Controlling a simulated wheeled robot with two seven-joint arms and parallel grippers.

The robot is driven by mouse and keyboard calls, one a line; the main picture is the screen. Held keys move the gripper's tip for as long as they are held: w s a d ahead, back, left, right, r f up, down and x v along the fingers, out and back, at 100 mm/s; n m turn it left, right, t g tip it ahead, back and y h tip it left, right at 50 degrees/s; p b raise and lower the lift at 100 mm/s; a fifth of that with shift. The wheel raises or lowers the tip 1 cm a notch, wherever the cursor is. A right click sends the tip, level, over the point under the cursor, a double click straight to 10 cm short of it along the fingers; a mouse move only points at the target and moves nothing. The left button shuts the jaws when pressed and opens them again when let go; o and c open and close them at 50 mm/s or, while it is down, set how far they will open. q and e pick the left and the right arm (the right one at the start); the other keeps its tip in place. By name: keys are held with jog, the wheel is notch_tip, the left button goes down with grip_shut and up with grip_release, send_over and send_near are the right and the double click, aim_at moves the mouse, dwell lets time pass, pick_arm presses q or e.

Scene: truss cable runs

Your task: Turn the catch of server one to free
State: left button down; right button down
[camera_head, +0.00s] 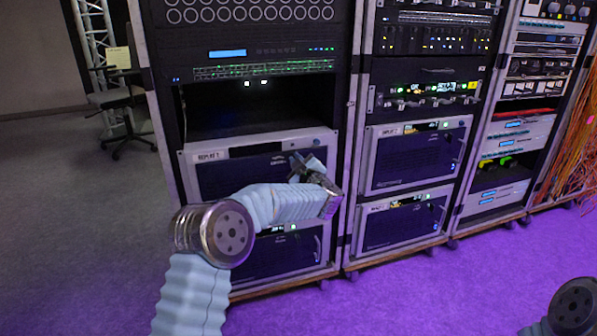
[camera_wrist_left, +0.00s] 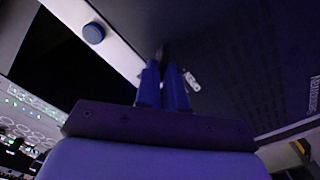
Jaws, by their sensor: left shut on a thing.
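Server one (camera_head: 240,177) is the wide unit with a pale frame and a dark front panel in the left rack, its label reading like "REPLAY 1". My left gripper (camera_head: 306,168) is at the upper right of its front and hides part of it. In the left wrist view, the blue fingers (camera_wrist_left: 164,78) are close together at the dark panel (camera_wrist_left: 245,60), shut on a small dark part, seemingly the catch (camera_wrist_left: 164,52). Most of the catch is hidden, so its angle cannot be told. A small silver tag (camera_wrist_left: 192,82) is beside the fingertips. My right gripper is out of view.
An empty dark bay (camera_head: 258,112) is above server one, and a similar unit (camera_head: 275,255) is below it. Two more similar units stand in the middle rack (camera_head: 352,190). A blue round knob (camera_wrist_left: 93,33) is on the pale frame. Orange cables (camera_head: 577,150) hang far right.

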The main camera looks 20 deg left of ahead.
pick_arm(q)
jog(key=shift+s+a+f+n+b, duration=0.1)
jog(key=shift+f+n+b, duration=0.1)
jog(key=shift+n+b, duration=1.4)
jog(key=shift+a+f+n+b, duration=0.1)
jog(key=shift+f+n+b, duration=0.1)
jog(key=shift+n+b, duration=1.3)
jog(key=shift+s+f+n+b, duration=0.1)
jog(key=shift+f+n+b, duration=0.1)
jog(key=shift+n+b, duration=1.4)
jog(key=shift+n, duration=0.3)
jog(key=c, duration=1.2)
grip_release()
jog(key=shift+c, duration=0.2)
jog(key=shift+d, duration=0.1)
jog(key=v, duration=1.3)
jog(key=shift+s+d, duration=0.2)
jog(key=shift+s, duration=0.05)
